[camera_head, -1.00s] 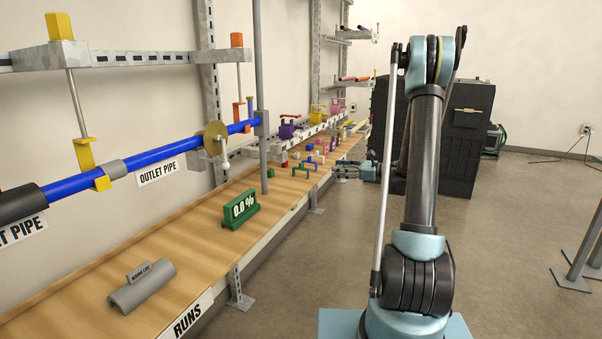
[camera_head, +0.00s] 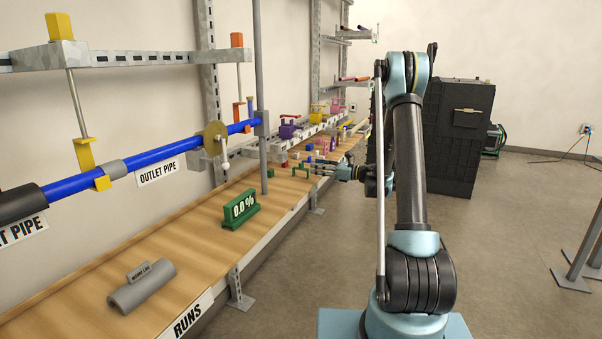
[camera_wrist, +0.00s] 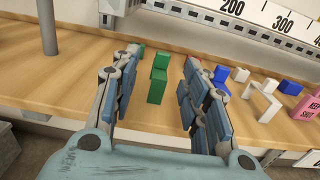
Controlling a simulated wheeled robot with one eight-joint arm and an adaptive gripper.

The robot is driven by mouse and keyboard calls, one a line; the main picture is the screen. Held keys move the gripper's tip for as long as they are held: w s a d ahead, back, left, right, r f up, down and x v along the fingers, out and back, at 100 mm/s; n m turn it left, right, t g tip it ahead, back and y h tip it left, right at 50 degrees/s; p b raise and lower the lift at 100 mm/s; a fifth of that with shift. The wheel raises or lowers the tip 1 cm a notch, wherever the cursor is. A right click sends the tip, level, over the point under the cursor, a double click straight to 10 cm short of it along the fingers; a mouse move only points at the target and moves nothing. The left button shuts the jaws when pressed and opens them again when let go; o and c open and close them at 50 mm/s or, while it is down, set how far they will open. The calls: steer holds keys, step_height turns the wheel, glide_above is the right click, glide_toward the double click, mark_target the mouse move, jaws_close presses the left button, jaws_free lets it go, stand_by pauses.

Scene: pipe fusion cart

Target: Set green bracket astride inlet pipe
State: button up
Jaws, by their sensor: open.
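The green bracket (camera_head: 300,170) stands on the wooden bench near its front edge. A black sleeve (camera_head: 22,203) is at the left edge beside a cut-off label ending in "T PIPE" (camera_head: 22,229); which part is the inlet pipe is unclear.
The blue outlet pipe (camera_head: 150,160) runs above the bench (camera_head: 120,240) at the left. In the wrist view a white bracket (camera_wrist: 262,100) and blue blocks stand right of my fingers.

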mark_target(302, 165)
steer(key=shift+w+f+x, duration=0.1)
steer(key=shift+f+x, duration=0.05)
steer(key=shift+x, duration=1)
steer(key=shift+w+f+x, duration=0.15)
steer(key=shift+x, duration=0.95)
steer(key=shift+w+f+x, duration=0.1)
steer(key=shift+f+x, duration=0.1)
steer(key=shift+x, duration=0.95)
steer(key=shift+d, duration=0.15)
steer(key=c, duration=0.9)
